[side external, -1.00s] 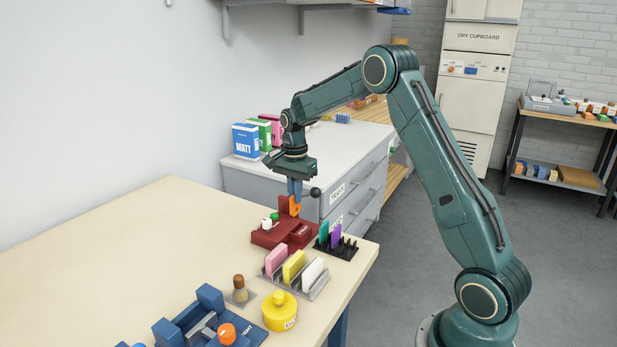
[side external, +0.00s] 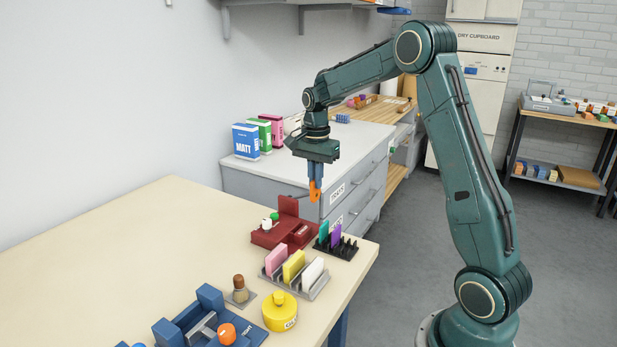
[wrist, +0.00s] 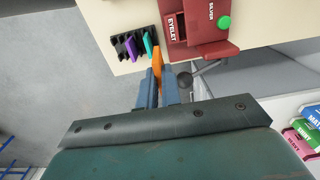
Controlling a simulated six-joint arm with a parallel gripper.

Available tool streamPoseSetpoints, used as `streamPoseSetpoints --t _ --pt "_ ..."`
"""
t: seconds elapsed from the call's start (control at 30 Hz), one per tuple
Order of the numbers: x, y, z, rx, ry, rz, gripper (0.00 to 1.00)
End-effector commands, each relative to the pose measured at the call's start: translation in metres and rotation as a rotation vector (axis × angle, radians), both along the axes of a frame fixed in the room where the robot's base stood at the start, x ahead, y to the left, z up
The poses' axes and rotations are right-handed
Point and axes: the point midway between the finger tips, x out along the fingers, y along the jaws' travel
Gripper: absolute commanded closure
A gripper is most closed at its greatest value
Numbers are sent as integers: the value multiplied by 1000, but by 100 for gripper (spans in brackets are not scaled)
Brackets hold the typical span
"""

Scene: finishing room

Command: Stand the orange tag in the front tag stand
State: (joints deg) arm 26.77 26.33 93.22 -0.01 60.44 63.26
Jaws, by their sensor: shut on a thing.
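My gripper (side external: 315,180) is shut on the orange tag (side external: 314,194) and holds it upright in the air, above the table's right part. In the wrist view the orange tag (wrist: 157,63) sticks out between the blue fingers of my gripper (wrist: 158,84). A black tag stand (side external: 345,250) stands on the table below and to the right of the tag. It holds a teal tag (side external: 323,231) and a purple tag (side external: 336,235), with free slots beside them. It also shows in the wrist view (wrist: 120,42). I cannot tell whether it is the front stand.
A dark red eyelet press (side external: 265,240) with a lever stands left of the black stand. A grey rack (side external: 318,288) holds pink, yellow and white pieces. A yellow pot (side external: 279,314), a small brush (side external: 239,289) and a blue fixture (side external: 190,328) are nearer. The table's left part is bare.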

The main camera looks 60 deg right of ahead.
Motion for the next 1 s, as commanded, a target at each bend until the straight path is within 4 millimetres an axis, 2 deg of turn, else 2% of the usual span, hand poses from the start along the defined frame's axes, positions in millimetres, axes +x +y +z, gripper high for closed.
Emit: streamPoseSetpoints --t 0.2,0.5,0.67,1.0 --pt "-48 -6 1 0 0 -3 100" --pt "-88 -5 -2 0 0 -1 100" --pt "-103 -4 -3 0 0 -1 100" --pt "-103 -4 -46 2 3 0 100"
